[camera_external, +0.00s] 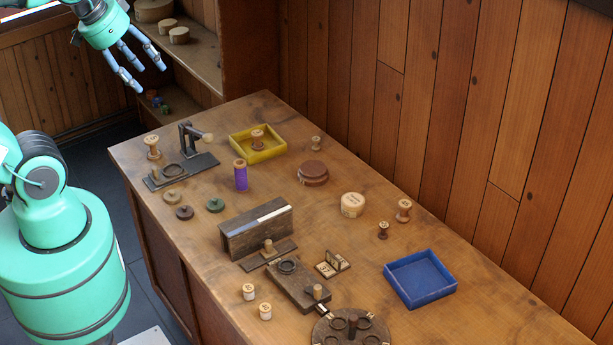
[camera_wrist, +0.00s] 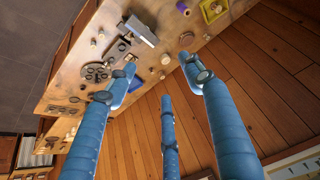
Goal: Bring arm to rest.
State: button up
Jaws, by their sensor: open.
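My gripper (camera_external: 138,68) is at the upper left of the external view, raised in the air beyond the far left end of the wooden table (camera_external: 345,195). Its blue fingers are spread open with nothing between them. The wrist view shows the open gripper (camera_wrist: 160,85) in front of the camera, with the table (camera_wrist: 75,75) and wall behind the fingers. My arm between the base and the gripper is partly outside the external view.
The table holds a yellow tray (camera_external: 282,150) with a spool, a purple spool (camera_external: 241,178), a dark wooden block (camera_external: 256,228), a blue tray (camera_external: 440,294) and several small spools. Shelves (camera_external: 185,50) stand close to the right of my gripper. A plank wall (camera_external: 440,110) runs behind the table.

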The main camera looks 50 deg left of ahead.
jog(key=shift+s+f, duration=0.1)
dwell(0.3)
notch_tip(320, 180, down, 15)
jog(key=b, duration=1.5)
